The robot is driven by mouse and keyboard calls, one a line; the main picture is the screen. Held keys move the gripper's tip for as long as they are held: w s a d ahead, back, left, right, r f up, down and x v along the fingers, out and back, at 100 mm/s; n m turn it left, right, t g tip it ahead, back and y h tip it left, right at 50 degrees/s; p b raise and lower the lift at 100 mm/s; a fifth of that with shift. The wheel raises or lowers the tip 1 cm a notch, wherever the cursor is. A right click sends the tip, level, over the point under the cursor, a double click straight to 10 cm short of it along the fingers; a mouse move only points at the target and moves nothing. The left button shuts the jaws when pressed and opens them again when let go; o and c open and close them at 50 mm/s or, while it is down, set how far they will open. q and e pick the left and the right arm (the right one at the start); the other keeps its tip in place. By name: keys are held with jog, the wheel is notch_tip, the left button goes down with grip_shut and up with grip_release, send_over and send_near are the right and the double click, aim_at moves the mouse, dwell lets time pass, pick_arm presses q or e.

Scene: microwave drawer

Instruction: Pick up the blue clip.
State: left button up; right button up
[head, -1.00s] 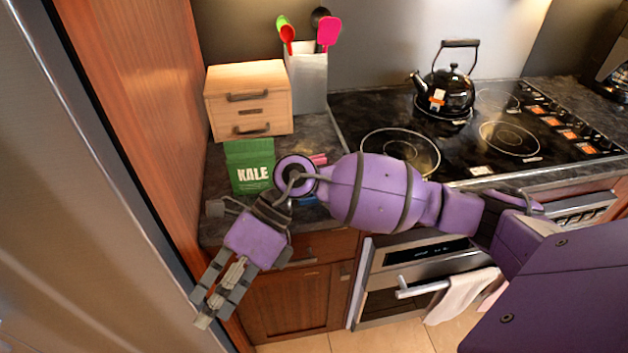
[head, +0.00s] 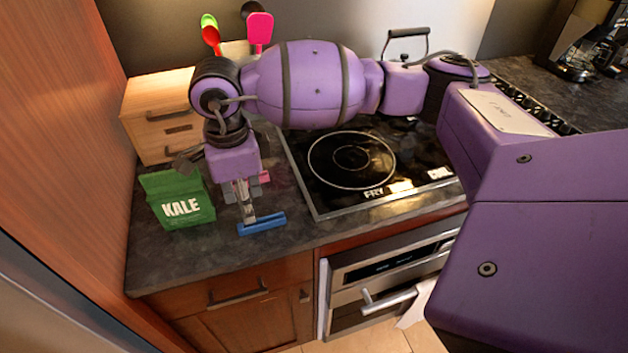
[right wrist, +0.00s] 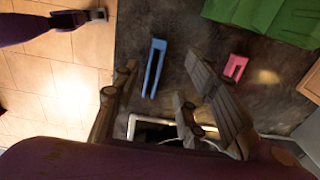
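The blue clip (head: 262,223) lies on the dark counter near its front edge, right of the green KALE bag. In the right wrist view the blue clip (right wrist: 153,68) lies lengthwise between the two spread fingers. My right gripper (head: 244,207) points down just behind the clip in the head view. It is open and empty in the right wrist view (right wrist: 162,66). Whether the fingertips touch the clip or counter is unclear. A purple and dark part of mine, apparently my left gripper (right wrist: 98,14), shows over the floor; its fingers are too small to read.
The KALE bag (head: 180,199) stands left of the right gripper. A pink clip (right wrist: 235,67) lies near the bag. A wooden drawer box (head: 160,112) stands behind, and the cooktop (head: 350,160) is to the right. Bare counter (head: 165,258) lies in front of the bag.

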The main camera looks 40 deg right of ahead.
aim_at(262, 224)
jog(key=f, duration=0.5)
jog(key=shift+s+a+f+p, duration=0.15)
jog(key=shift+s+f+p, duration=0.15)
jog(key=shift+f+p, duration=0.1)
jog(key=shift+r, duration=0.1)
jog(key=c, duration=0.8)
